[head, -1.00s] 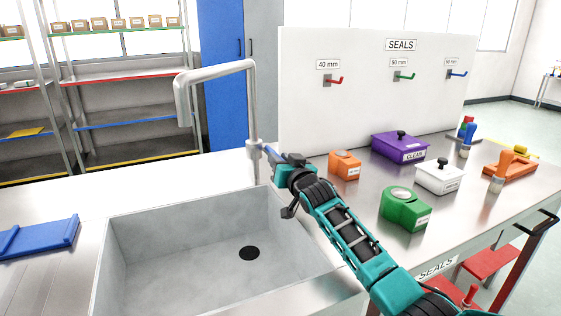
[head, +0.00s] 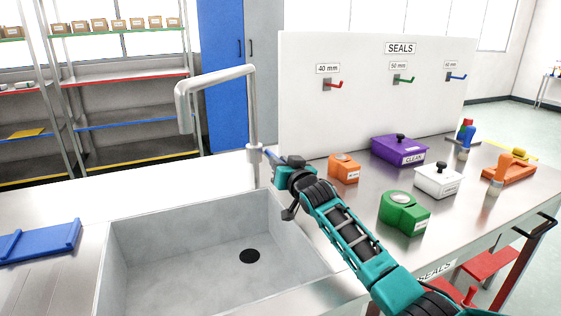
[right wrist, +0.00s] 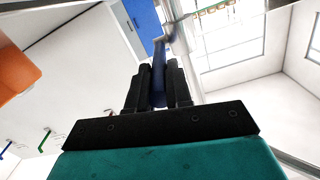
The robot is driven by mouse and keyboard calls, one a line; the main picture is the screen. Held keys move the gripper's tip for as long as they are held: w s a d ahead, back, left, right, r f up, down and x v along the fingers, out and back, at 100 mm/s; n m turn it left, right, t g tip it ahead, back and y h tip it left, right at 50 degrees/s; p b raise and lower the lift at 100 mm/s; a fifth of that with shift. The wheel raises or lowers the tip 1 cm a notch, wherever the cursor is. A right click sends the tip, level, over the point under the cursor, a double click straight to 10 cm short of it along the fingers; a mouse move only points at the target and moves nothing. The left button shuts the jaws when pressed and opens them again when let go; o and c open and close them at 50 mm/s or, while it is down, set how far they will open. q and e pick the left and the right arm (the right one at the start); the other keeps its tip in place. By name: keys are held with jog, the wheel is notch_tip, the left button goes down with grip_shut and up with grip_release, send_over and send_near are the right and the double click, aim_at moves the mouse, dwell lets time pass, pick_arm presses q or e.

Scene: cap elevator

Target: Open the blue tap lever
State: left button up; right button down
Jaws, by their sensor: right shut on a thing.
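The silver tap (head: 252,110) stands upright behind the grey sink (head: 170,225), its spout bent over to the left. The blue lever (head: 268,153) sticks out from the tap's lower body towards the right. My right gripper (head: 274,158) is at the lever, to the right of the tap. In the right wrist view the blue lever (right wrist: 158,60) runs between the two black fingers of the right gripper (right wrist: 158,78), which are shut on it. The fingers hide part of the lever. My left gripper is not in view.
The steel bench to the right carries an orange box (head: 344,167), a purple box (head: 400,148), a white box (head: 438,179) and a green part (head: 404,212). A white SEALS board (head: 360,110) stands behind. A blue board (head: 40,240) lies left of the sink.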

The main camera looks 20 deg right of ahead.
notch_tip(320, 180, up, 2)
jog(key=g+p, duration=0.1)
jog(key=p, duration=0.2)
jog(key=shift+w+r+g+p, duration=0.2)
jog(key=shift+r+g+p, duration=0.15)
jog(key=shift+g+p, duration=0.45)
jog(key=shift+w+r+g, duration=0.4)
jog(key=shift+r+g, duration=0.35)
jog(key=shift+g, duration=0.25)
jog(key=shift+w+r+g, duration=0.35)
jog(key=shift+r+g, duration=0.35)
jog(key=shift+g, duration=0.3)
jog(key=c, duration=1)
grip_release()
jog(key=shift+c, duration=0.2)
jog(key=shift+s+r, duration=0.4)
jog(key=shift+s, duration=0.1)
jog(key=v, duration=1.1)
jog(key=shift+s+r, duration=0.2)
jog(key=shift+s, duration=0.05)
